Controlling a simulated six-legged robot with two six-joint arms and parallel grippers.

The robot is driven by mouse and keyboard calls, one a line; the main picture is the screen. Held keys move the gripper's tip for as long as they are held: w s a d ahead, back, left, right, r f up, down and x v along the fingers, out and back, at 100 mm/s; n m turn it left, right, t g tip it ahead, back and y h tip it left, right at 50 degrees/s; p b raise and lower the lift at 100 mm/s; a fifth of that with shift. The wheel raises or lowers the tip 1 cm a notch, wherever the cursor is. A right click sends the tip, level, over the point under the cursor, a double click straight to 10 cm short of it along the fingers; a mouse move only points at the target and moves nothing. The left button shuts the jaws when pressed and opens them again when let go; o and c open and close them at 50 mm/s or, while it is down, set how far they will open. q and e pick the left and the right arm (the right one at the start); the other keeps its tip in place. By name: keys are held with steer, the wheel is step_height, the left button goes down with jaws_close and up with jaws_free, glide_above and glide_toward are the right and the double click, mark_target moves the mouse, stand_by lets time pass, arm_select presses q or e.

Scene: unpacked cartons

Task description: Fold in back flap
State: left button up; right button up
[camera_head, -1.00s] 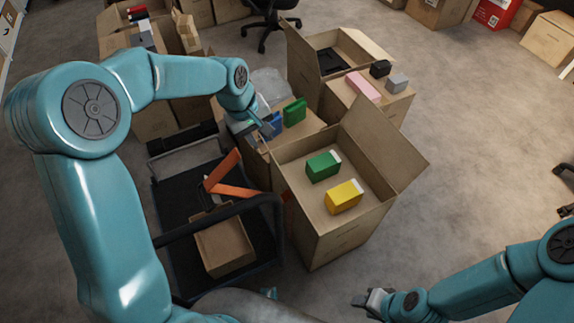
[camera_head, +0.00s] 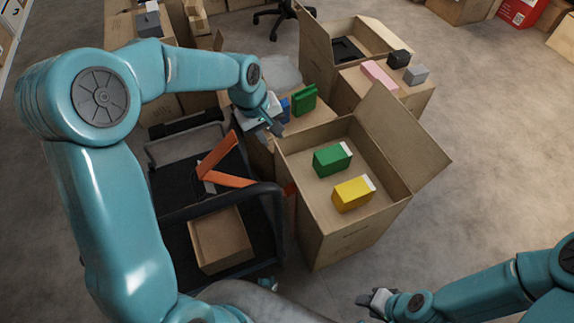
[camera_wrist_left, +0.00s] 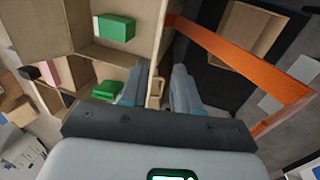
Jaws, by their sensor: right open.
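The open brown carton (camera_head: 357,238) stands right of centre in the head view. A green box (camera_head: 332,158) and a yellow box (camera_head: 353,194) are inside it. One large flap (camera_head: 405,138) stands up and leans outward on its right side. My left gripper (camera_head: 277,129) is at the carton's far left corner. In the left wrist view its fingers (camera_wrist_left: 158,88) are apart, with a cardboard edge showing between them; contact cannot be told. The green box also shows there (camera_wrist_left: 115,27). My right gripper (camera_head: 373,301) is open and empty, low in front of the carton.
A dark cart (camera_head: 182,185) with an orange piece (camera_head: 228,180) and a small open box (camera_head: 220,242) stands left of the carton. Behind are a carton with a green item (camera_head: 303,100) and another with pink (camera_head: 379,76) and dark items. Floor at right is clear.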

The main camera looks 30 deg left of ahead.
arm_select(q)
steer(key=b+x, duration=0.2)
steer(key=x, duration=1.4)
steer(key=shift+w, duration=0.1)
jaws_close()
stand_by(0.7)
